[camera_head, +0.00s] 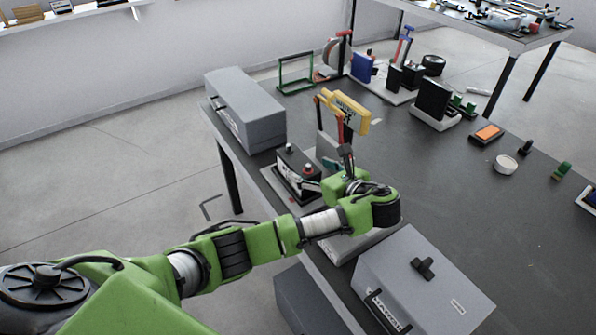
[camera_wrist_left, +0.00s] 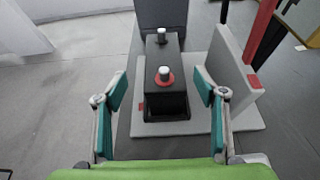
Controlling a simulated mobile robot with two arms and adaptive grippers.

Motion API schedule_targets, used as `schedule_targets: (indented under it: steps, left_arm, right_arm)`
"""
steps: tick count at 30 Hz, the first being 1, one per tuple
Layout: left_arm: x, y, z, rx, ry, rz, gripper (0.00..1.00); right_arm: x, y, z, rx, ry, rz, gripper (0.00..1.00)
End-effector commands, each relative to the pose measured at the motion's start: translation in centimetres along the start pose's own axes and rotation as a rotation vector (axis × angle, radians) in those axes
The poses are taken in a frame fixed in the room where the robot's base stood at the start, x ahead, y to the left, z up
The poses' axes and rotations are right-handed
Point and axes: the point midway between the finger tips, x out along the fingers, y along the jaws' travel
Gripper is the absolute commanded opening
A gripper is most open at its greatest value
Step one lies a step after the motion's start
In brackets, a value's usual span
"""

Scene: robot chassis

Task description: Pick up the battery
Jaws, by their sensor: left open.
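The battery (camera_wrist_left: 167,95) is a black box with two light terminals on top, one with a red ring. It stands on a light grey base plate (camera_wrist_left: 240,118) with an upright panel beside it. In the head view the battery (camera_head: 297,170) is near the table's left edge, partly hidden by my arm. My left gripper (camera_wrist_left: 162,90) is open, with its teal finger pads to either side of the battery's near end in the wrist view. I cannot tell whether the pads touch it. In the head view the left gripper (camera_head: 322,182) is mostly hidden behind my wrist. My right gripper is not in view.
A grey case (camera_head: 246,105) stands behind the battery, and another grey case (camera_head: 420,290) is at the front. A yellow-handled tool (camera_head: 345,110) rises just beyond the battery. Several tools stand farther back. The table's right middle (camera_head: 450,200) is mostly clear.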

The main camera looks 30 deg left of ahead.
Motion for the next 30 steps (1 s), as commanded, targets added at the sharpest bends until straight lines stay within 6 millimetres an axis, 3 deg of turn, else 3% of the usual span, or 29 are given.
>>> schedule_targets:
  steps: [7,15,24,26,30]
  left_arm:
    - [1.9,-0.1,0.2,-0.001,0.0,0.002,0.65]
    - [5.7,-0.4,0.3,-0.001,0.0,0.001,0.65]
    - [6.2,-0.4,0.2,-0.002,0.001,-0.001,0.65]
    - [6.2,-0.4,0.2,-0.002,0.001,-0.001,0.52]
    - [6.2,-0.4,0.2,-0.001,0.001,-0.001,0.15]
  right_arm:
    - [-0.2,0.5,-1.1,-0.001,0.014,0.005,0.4]
    - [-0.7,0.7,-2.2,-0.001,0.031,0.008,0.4]
    - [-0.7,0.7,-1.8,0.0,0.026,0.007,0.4]
    - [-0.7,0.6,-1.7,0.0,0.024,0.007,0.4]
    - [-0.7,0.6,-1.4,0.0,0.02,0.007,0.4]
